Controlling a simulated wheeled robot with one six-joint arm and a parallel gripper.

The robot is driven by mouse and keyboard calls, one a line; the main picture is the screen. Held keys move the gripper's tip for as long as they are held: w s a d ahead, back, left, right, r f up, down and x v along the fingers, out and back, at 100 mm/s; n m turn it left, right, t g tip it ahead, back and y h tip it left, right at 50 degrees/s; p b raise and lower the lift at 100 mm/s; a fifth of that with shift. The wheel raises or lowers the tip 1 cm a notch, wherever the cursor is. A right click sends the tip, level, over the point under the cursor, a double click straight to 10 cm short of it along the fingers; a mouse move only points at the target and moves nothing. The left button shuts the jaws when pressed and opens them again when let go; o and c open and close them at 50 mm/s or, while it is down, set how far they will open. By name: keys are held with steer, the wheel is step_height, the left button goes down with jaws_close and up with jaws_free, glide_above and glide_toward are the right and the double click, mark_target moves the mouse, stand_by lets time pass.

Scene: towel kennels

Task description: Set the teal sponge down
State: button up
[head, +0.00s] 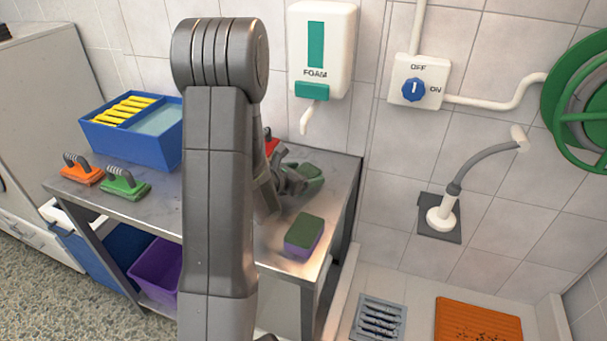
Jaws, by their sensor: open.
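A sponge with a dark green top and a green to teal side (311,170) is on the metal table, toward its back right. My gripper (292,182) is right at this sponge, over its left and near side, and covers part of it. The jaws are open, though the fingers are small and dark here. I cannot tell whether the fingers touch the sponge. The metal table (225,205) carries the sponge, and my arm hides its middle.
A purple sponge with a green top (304,236) lies near the table's front right corner. Something red (271,142) shows behind my gripper. An orange brush (82,170), a green brush (124,183) and a blue bin (130,128) stand at left. A foam dispenser (322,50) hangs behind.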

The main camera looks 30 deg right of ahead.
steer(key=shift+r, duration=0.15)
steer(key=shift+a+r, duration=0.1)
steer(key=shift+a, duration=0.15)
steer(key=v, duration=1.1)
steer(key=shift+s+a+r, duration=0.1)
steer(key=shift+a, duration=0.1)
